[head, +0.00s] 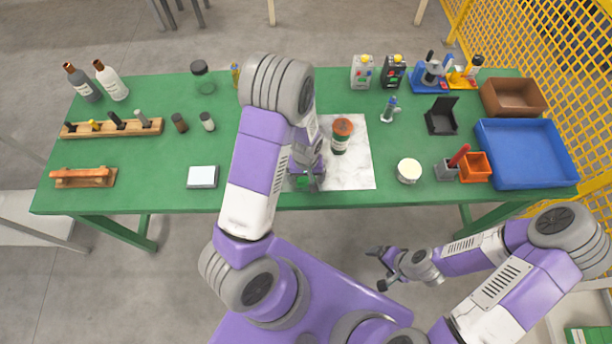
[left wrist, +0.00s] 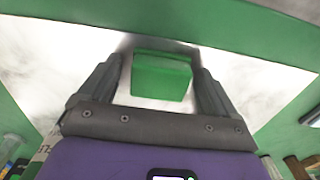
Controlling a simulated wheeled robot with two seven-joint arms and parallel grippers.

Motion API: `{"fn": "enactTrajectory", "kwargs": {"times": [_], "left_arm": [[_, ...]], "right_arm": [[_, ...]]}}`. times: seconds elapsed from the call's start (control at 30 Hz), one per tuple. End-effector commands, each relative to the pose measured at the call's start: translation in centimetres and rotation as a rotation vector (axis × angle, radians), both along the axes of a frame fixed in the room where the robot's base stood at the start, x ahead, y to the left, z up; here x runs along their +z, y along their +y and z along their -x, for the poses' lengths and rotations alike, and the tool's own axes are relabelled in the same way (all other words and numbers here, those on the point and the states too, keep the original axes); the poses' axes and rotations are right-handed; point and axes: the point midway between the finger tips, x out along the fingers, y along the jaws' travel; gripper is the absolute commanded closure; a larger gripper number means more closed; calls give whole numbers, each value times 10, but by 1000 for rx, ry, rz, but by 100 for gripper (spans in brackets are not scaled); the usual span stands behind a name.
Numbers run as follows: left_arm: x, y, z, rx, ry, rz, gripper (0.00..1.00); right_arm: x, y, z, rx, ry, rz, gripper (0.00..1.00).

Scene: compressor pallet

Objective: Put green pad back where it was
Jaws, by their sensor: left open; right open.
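The green pad (left wrist: 160,77) is a small green block between the two fingers of my left gripper (left wrist: 163,85) in the left wrist view. A gap shows on each side, so the fingers are open around it. In the head view the pad (head: 303,182) shows as a small green patch under my left gripper (head: 306,178), near the front left part of the white marbled sheet (head: 352,174). My right gripper (head: 381,268) is open and empty, in front of the table, off its edge.
A green and orange-topped jar (head: 341,136) stands on the sheet, right of my left gripper. A white round tub (head: 409,171) is further right. A white box (head: 202,177) lies to the left. A blue tray (head: 526,185) fills the right end of the green table (head: 262,199).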

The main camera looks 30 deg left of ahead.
Motion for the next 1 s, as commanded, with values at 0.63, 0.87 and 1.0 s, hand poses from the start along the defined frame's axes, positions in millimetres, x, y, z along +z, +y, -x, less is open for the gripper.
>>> {"fn": "enactTrajectory", "kwargs": {"times": [0.63,0.87,1.0], "left_arm": [[96,0,-1,-1,-5,0,9],[121,0,0,-1,-3,1,9],[124,0,0,-1,0,0,9]], "right_arm": [[24,0,0,0,0,0,7],[29,0,0,0,0,0,7],[29,0,0,0,0,0,7]]}}
